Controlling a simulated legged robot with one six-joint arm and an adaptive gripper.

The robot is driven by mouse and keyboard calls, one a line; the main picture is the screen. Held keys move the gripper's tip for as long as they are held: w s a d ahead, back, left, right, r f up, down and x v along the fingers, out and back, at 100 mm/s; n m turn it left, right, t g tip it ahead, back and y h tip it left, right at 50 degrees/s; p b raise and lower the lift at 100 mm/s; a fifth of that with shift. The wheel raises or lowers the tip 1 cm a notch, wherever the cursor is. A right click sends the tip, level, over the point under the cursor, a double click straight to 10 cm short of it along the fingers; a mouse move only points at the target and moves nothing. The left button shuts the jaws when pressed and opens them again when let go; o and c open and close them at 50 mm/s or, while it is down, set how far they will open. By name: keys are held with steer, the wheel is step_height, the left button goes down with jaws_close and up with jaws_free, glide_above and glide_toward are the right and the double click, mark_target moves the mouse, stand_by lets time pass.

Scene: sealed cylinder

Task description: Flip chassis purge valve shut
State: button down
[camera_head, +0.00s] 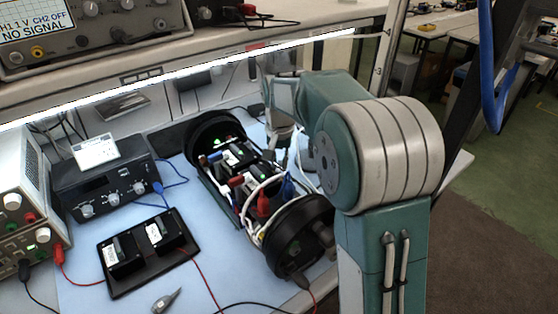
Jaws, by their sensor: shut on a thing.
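The open chassis (240,187) of the cylinder lies diagonally on the blue bench mat, with a round black end cap (300,238) at the near end and another (215,135) at the far end. Black modules, red and blue connectors and white cables fill it. My gripper (279,147) points down at the chassis's right side, beyond the near cap. It is shut on a small part there, seemingly the purge valve. The fingertips and the valve's handle position are too small and partly hidden to make out.
A black tray (150,286) with two black modules lies at front left. A black dial box (105,190) and a power supply (27,215) stand at left. Red and black leads cross the mat (215,265). A shelf with a bright light strip (180,79) hangs above.

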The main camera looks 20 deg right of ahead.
steer(key=shift+s+d+m, duration=0.2)
steer(key=shift+m, duration=1.2)
steer(key=shift+s+d+m, duration=0.25)
steer(key=shift+m, duration=1.15)
steer(key=shift+s+d+m, duration=0.2)
steer(key=shift+m, duration=1.2)
steer(key=c, duration=0.6)
jaws_free()
step_height(320, 180, up, 12)
steer(key=shift+w+a+f, duration=0.1)
